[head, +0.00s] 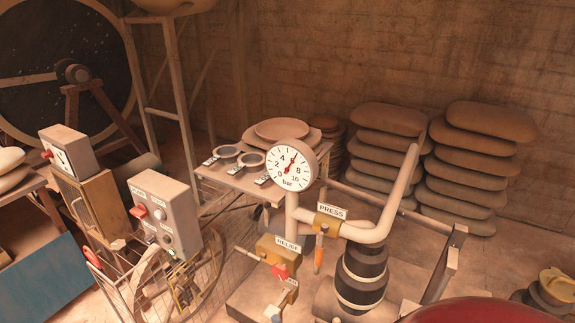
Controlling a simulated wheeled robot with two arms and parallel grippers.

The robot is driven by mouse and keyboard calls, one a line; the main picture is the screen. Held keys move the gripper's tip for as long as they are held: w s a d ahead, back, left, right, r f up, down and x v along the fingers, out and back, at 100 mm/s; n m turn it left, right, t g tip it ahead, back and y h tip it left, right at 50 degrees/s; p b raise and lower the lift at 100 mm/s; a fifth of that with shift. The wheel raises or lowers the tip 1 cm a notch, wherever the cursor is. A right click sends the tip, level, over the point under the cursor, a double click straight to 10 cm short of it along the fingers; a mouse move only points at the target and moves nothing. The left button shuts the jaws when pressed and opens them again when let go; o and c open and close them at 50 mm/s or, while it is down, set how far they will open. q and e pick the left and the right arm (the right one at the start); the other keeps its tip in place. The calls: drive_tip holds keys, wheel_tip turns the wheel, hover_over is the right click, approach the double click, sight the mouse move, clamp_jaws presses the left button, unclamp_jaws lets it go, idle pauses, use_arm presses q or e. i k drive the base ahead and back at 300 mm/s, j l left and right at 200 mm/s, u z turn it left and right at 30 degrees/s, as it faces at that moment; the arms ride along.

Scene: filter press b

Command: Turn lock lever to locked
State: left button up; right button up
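No part is plainly marked as the lock lever, so I cannot tell which one it is. A yellow block under the RELIEF sign (288,244) carries a small red part (280,272) with a little tag beside it. A thin rod sticks out to the block's left. Under the PRESS sign (331,211), a yellow valve block (327,223) has an orange-handled lever (318,260) hanging straight down. A red handle (92,257) shows at the lower left below the wooden cabinet. The tag's lettering is too small to read. Neither of my grippers is in view.
A pressure gauge (292,165) stands on the pipework, with a thick bent pipe (403,188) to its right. Stacked sacks (470,160) line the back wall. A dark red rounded surface (480,311) fills the lower right.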

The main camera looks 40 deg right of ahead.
sight(243, 252)
drive_tip(key=j+z, duration=0.1)
drive_tip(key=z, duration=0.3)
drive_tip(key=j+z, duration=0.1)
drive_tip(key=z, duration=0.3)
drive_tip(key=i+j+z, duration=0.1)
drive_tip(key=z, duration=0.3)
drive_tip(key=j+z, duration=0.15)
drive_tip(key=z, duration=0.25)
drive_tip(key=i+j, duration=0.2)
